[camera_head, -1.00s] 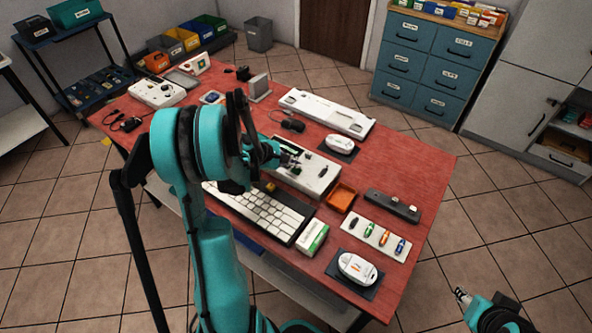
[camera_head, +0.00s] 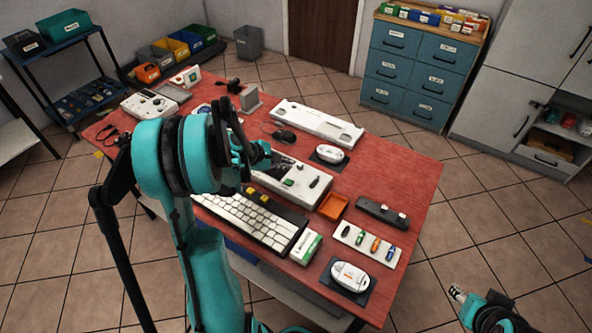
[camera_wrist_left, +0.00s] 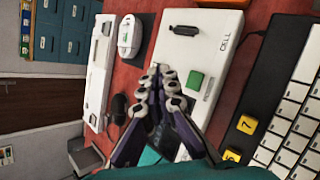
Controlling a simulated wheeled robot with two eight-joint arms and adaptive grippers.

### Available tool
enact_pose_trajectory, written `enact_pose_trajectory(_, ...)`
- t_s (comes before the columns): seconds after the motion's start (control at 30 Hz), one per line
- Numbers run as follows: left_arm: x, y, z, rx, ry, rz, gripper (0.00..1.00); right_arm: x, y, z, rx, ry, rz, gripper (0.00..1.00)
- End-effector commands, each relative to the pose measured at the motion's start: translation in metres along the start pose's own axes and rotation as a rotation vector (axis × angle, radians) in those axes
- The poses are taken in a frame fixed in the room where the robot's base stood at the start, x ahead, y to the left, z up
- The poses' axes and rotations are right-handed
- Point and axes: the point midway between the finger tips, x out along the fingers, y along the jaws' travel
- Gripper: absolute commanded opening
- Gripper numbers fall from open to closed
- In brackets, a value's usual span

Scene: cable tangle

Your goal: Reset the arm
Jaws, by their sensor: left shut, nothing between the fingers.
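My left arm, teal and black, reaches over the red table (camera_head: 408,180) in the head view. Its left gripper (camera_head: 278,160) is above the white box (camera_head: 302,196), partly hidden by the wrist. In the left wrist view the left gripper (camera_wrist_left: 162,72) has its fingers together with nothing between them. The white box (camera_wrist_left: 222,42) lies below it, with a green block (camera_wrist_left: 195,80) and a black piece (camera_wrist_left: 184,30) on top. My right gripper (camera_head: 457,293) is at the lower right, off the table; its fingers are too small to judge.
A keyboard (camera_head: 250,218) lies in front of the white box. An orange tray (camera_head: 333,205), a black bar (camera_head: 381,213) and a white strip with coloured pieces (camera_head: 367,243) lie to the right. A long white device (camera_head: 318,124) is behind. The table's right end is bare.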

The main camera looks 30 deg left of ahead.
Motion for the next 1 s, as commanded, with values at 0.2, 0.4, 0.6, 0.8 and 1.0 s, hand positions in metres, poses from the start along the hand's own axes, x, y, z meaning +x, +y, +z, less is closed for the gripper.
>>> enact_pose_trajectory(0.2, 0.0, 0.0, 0.001, 0.002, 0.0, 0.0, 0.0, 0.0, 0.0, 0.0, 0.0, 0.0, 0.0, 0.4)
enact_pose_trajectory(0.4, -0.008, -0.007, 0.036, 0.158, 0.029, -0.036, 0.0, 0.0, 0.0, 0.0, 0.0, 0.0, 0.0, 0.4)
enact_pose_trajectory(0.6, -0.036, -0.041, 0.114, 0.593, 0.098, -0.123, 0.0, 0.0, 0.0, 0.0, 0.0, 0.0, 0.0, 0.4)
enact_pose_trajectory(0.8, -0.072, -0.09, 0.171, 1.081, 0.152, -0.206, 0.0, 0.0, 0.0, 0.0, 0.0, 0.0, 0.0, 0.4)
enact_pose_trajectory(1.0, -0.105, -0.142, 0.202, 1.567, 0.188, -0.272, 0.0, 0.0, 0.0, 0.0, 0.0, 0.0, 0.0, 0.4)
